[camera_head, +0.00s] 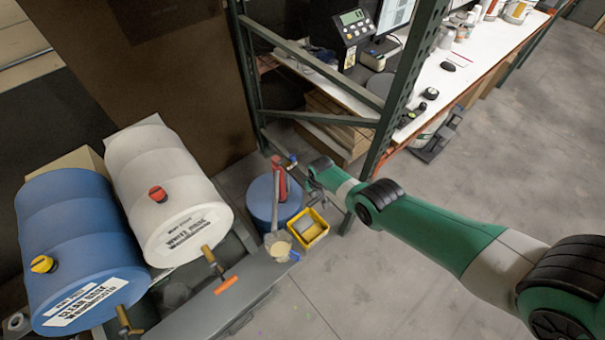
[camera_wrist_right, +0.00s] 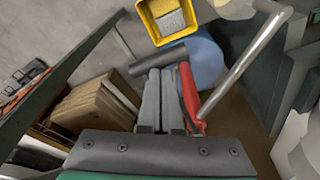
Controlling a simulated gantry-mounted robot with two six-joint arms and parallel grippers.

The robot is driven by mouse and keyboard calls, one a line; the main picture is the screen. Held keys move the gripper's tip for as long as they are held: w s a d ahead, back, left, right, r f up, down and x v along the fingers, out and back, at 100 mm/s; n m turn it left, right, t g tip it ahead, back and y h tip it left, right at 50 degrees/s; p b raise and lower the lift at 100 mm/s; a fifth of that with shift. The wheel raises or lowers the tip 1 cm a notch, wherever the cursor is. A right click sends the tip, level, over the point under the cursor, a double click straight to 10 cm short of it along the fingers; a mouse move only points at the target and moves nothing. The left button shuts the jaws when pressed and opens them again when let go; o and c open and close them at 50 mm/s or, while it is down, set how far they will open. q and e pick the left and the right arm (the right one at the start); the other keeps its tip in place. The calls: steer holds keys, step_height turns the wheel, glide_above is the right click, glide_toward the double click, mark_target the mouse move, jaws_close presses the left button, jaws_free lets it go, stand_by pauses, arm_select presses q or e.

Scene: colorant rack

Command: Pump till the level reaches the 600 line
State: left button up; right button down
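A blue drum (camera_head: 263,198) carries a red hand pump (camera_head: 277,163) with a grey metal pipe. The pump (camera_wrist_right: 188,92) and its pipe (camera_wrist_right: 243,66) also show in the wrist view. A clear measuring jug (camera_head: 279,249) with pale cream contents stands in front of the drum. Its lines and level are too small to read. My right gripper (camera_head: 314,172) is beside the pump. In the wrist view its fingers (camera_wrist_right: 161,80) are close together, with their tips at a dark cylindrical grip (camera_wrist_right: 148,65) lying across them. I cannot tell whether they touch it. My left gripper is out of view.
A yellow bin (camera_head: 322,231) stands right of the jug and shows in the wrist view (camera_wrist_right: 147,24). A blue barrel (camera_head: 80,230) and a white barrel (camera_head: 150,180) lie at left. A green rack post (camera_head: 405,85) stands behind my right arm.

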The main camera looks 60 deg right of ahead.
step_height(320, 180, up, 8)
steer(key=p, duration=0.6)
steer(key=shift+f, duration=0.2)
steer(key=shift+f, duration=0.1)
stand_by(3.2)
stand_by(0.4)
step_height(320, 180, down, 14)
steer(key=b, duration=1.4)
step_height(320, 180, up, 14)
steer(key=p, duration=1.4)
